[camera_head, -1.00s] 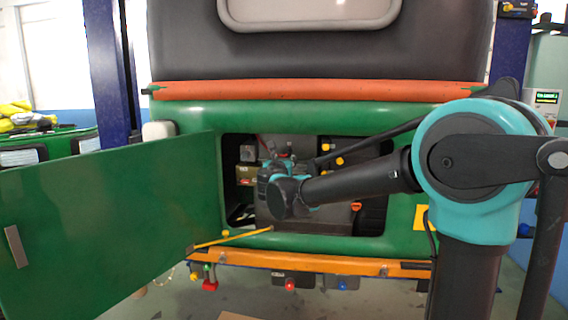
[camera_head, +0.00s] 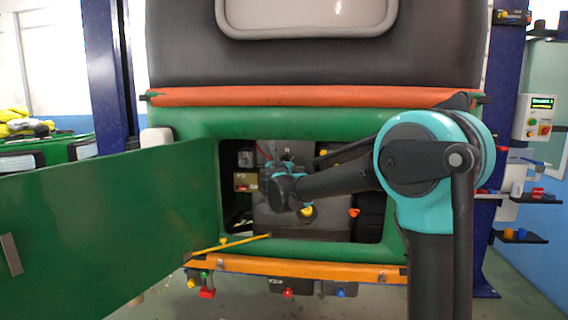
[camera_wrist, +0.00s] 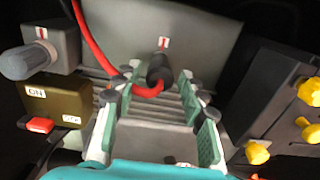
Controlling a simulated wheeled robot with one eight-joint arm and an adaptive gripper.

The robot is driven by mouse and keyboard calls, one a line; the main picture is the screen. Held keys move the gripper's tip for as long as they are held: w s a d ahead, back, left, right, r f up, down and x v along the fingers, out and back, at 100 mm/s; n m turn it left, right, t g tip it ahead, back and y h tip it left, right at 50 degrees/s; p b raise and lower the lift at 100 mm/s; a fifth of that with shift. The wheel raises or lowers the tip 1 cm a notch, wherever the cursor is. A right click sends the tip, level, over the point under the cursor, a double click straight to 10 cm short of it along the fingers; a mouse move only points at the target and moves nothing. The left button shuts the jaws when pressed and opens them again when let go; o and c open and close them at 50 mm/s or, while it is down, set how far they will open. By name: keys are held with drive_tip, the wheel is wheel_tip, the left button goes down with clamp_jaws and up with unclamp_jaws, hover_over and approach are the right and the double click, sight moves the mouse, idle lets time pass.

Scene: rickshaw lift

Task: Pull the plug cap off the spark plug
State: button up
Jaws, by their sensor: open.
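The plug cap (camera_wrist: 158,70) is a dark boot with a red cable (camera_wrist: 90,45) in the wrist view, in front of a grey panel marked "1". The spark plug under it cannot be made out. My gripper (camera_wrist: 157,92) is open, with its green-padded fingers to either side below the cap and the red cable's end between them. I cannot tell whether a finger touches the cap. In the head view my gripper (camera_head: 277,172) is inside the engine bay, and its fingertips are hidden by the wrist.
The green door (camera_head: 110,225) stands open at left. A brown ON switch box (camera_wrist: 65,105) with a red rocker and a grey knob (camera_wrist: 28,62) lie left of my gripper. A black box (camera_wrist: 270,95) and yellow caps (camera_wrist: 257,152) lie right. The bay frame surrounds my arm.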

drive_tip(key=c, duration=0.9)
drive_tip(key=shift+c, duration=0.2)
drive_tip(key=shift+s, duration=0.15)
drive_tip(key=shift+s, duration=1.9)
drive_tip(key=shift+a+f, duration=0.1)
